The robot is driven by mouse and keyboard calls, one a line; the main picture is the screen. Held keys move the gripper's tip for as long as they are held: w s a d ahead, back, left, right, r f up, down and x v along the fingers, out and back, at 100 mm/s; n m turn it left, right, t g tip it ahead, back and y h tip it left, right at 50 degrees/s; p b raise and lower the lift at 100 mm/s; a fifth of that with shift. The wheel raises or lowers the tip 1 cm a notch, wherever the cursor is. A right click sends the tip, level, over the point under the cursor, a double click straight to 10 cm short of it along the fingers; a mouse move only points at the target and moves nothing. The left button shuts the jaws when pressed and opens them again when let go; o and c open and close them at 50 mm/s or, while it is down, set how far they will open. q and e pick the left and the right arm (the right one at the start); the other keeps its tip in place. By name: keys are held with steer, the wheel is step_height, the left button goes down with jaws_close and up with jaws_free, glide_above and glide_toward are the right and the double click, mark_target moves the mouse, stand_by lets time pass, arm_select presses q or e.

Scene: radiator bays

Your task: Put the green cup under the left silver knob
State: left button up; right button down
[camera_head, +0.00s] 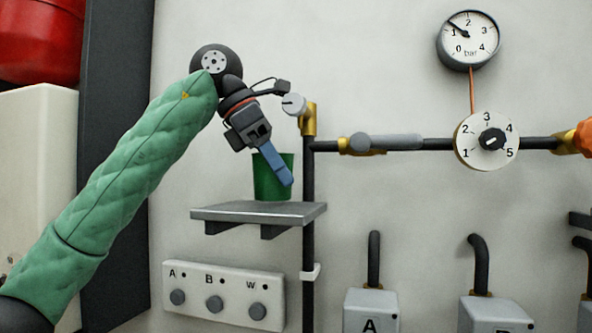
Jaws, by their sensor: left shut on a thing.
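The green cup (268,178) is upright at the grey shelf (235,213), below and slightly left of the silver knob (293,104). Its base looks level with the shelf top; I cannot tell if it touches. My left gripper (284,180) reaches down from the upper left, with blue fingers shut on the cup's right side. The fingers hide part of the cup's rim and wall. The knob sits on a brass valve (309,119) at the top of the dark vertical pipe. My right gripper is not in view.
The dark vertical pipe (308,225) runs close to the shelf's right end. A horizontal pipe carries a grey lever (385,142), a numbered dial (487,141) and an orange part (583,138). A pressure gauge (468,40) hangs above. A button panel (225,294) is below the shelf.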

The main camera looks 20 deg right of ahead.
mark_target(292, 164)
arm_select(q)
steer(key=d, duration=0.3)
steer(key=shift+s+d+f, duration=0.1)
steer(key=shift+s+f, duration=0.15)
steer(key=shift+s, duration=0.15)
steer(key=shift+s+d, duration=0.1)
steer(key=shift+w+a+f, duration=0.1)
steer(key=shift+w+a, duration=0.1)
steer(key=shift+a, duration=0.15)
steer(key=shift+d+f, duration=0.1)
steer(key=o, duration=0.7)
steer(key=shift+s+d, duration=0.1)
steer(key=shift+a+r, duration=0.35)
steer(key=shift+r, duration=0.1)
steer(key=b+v, duration=0.2)
steer(key=v, duration=0.1)
steer(key=shift+a+r, duration=0.15)
steer(key=shift+b+v, duration=1.45)
steer(key=shift+v, duration=2.45)
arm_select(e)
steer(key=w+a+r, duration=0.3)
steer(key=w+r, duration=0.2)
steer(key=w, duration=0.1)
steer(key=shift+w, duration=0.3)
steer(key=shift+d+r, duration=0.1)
